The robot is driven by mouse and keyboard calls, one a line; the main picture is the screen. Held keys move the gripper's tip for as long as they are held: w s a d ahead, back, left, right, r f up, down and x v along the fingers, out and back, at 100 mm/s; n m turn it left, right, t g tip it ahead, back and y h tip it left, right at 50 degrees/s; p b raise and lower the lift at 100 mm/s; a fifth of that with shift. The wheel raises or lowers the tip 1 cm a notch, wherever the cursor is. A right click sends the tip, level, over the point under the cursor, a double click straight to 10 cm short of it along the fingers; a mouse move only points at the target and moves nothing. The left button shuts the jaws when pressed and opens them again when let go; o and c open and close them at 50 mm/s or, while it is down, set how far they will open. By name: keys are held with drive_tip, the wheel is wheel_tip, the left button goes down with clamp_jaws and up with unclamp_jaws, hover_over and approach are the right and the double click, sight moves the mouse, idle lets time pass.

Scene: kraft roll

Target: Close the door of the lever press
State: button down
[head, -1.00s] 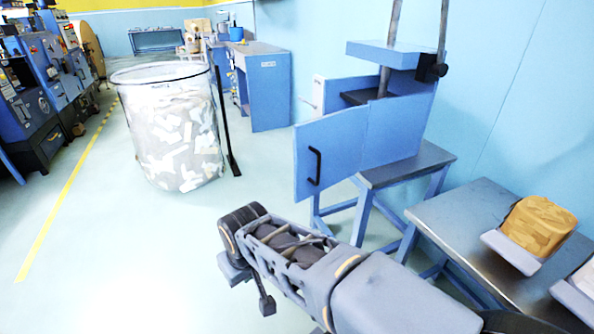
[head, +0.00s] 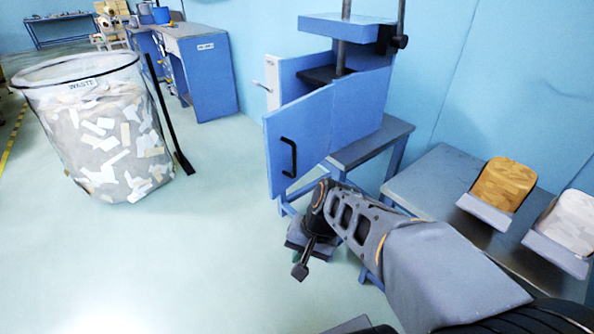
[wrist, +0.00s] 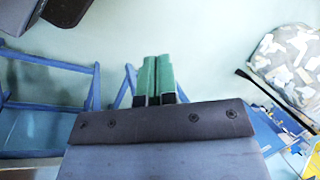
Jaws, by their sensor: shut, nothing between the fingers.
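The blue lever press (head: 362,105) stands on a metal-topped stand against the wall. Its blue door (head: 300,140) stands open, swung out to the left of the press body. A black bar handle (head: 289,157) is on the door's outer face, near its free edge. My gripper (head: 297,260) is low in front of the stand, below the door and apart from it.
A clear waste bin (head: 95,125) full of scraps stands at the left, with a black post beside it. A metal table (head: 440,195) with two scoop-like trays is at the right. The floor between bin and press is clear.

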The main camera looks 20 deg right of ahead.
drive_tip(key=w+a+m+t+y, duration=0.1)
drive_tip(key=w+m+y, duration=0.2)
drive_tip(key=m+y, duration=0.3)
drive_tip(key=m+t+h+b, duration=0.1)
drive_tip(key=m+t, duration=1.2)
drive_tip(key=m, duration=0.5)
approach(276, 169)
drive_tip(key=b+x, duration=0.1)
drive_tip(key=x, duration=0.6)
drive_tip(key=shift+w, duration=0.25)
drive_tip(key=shift+w+a, duration=0.1)
